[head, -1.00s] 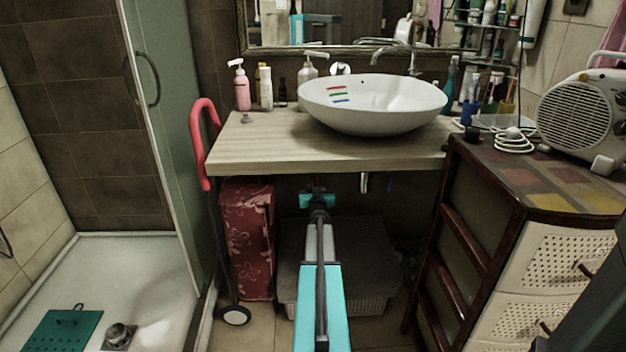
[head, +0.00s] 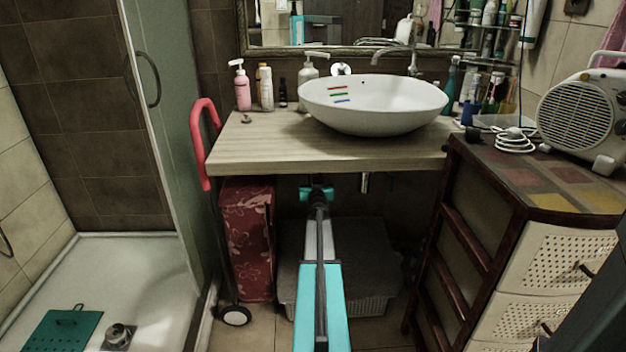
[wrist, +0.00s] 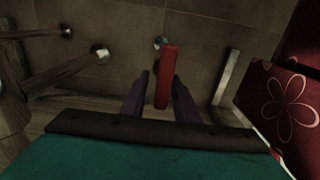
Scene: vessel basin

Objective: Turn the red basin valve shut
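The red basin valve handle (wrist: 166,78) shows in the wrist view as a flat red lever by a metal fitting (wrist: 160,42) on the tiled wall. My gripper (wrist: 161,76) has its two dark fingers on either side of the lever. A narrow gap shows on the left side; contact on the right cannot be told. In the head view my gripper (head: 317,191) is under the wooden counter, below the white basin (head: 372,108). The red valve is hidden in that view.
The counter edge (head: 330,168) is just above my gripper. A red floral box (head: 247,240) stands to the left and a grey basket (head: 370,300) below. A drawer cabinet (head: 535,285) stands to the right. In the wrist view, pipes (wrist: 65,75) are at the left.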

